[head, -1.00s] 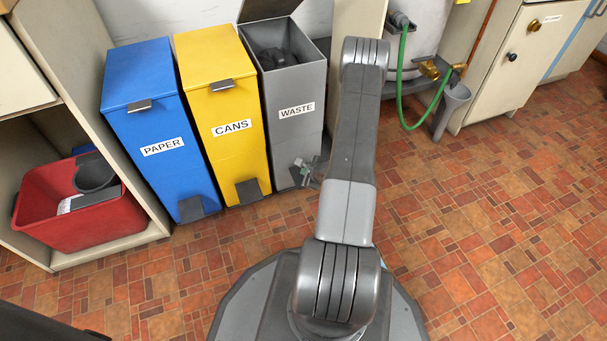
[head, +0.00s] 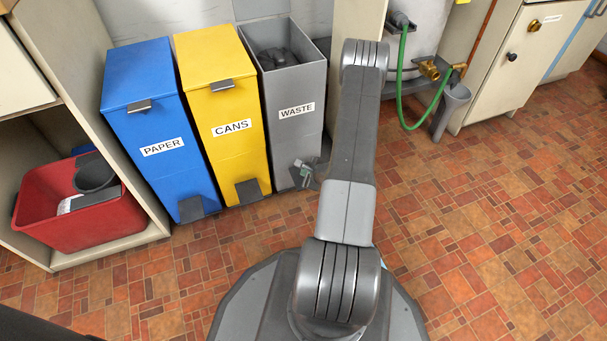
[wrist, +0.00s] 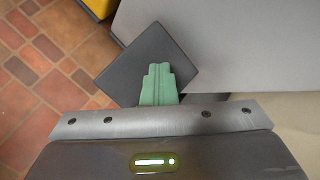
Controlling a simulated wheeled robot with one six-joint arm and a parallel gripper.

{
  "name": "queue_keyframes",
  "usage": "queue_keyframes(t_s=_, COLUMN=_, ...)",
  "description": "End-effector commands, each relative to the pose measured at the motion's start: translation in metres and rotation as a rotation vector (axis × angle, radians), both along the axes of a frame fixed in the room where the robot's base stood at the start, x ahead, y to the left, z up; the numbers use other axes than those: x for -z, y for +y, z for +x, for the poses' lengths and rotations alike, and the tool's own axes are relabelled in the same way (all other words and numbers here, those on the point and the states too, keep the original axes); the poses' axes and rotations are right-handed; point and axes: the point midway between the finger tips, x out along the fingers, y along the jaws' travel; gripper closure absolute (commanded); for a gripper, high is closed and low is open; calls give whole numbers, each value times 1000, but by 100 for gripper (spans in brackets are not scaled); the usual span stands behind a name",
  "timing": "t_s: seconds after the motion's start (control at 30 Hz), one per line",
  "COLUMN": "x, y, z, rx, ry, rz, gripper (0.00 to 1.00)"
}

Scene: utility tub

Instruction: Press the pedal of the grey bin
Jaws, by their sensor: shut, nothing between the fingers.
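The grey bin (head: 295,135) labelled WASTE stands at the right end of a row of three bins. Its lid (head: 262,8) is up, and dark contents show inside. My gripper (head: 302,165) is low at the bin's front foot, partly behind my arm. In the wrist view the bin's grey front (wrist: 235,45) fills the top right. The dark square pedal (wrist: 135,70) lies under my green fingertips (wrist: 158,70). The fingers are shut with nothing between them and overlap the pedal; the contact itself is hidden. The pedal is hard to make out in the head view.
The yellow CANS bin (head: 228,110) stands close on the left, with the blue PAPER bin (head: 160,130) beyond it. A red tub (head: 80,215) sits in a shelf at far left. A green hose (head: 402,95) hangs at right. The tiled floor (head: 490,220) at right is clear.

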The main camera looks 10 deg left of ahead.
Motion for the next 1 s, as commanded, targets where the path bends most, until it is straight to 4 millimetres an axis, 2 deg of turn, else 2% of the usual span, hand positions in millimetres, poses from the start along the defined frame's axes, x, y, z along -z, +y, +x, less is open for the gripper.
queue_keyframes(t_s=0.4, x=-24, y=0, z=-1, rx=0, ry=0, rz=0, gripper=100)
queue_keyframes(t_s=0.83, x=-28, y=0, z=0, rx=0, ry=0, rz=0, gripper=100)
queue_keyframes(t_s=1.0, x=-42, y=0, z=0, rx=-1, ry=-2, rz=0, gripper=100)
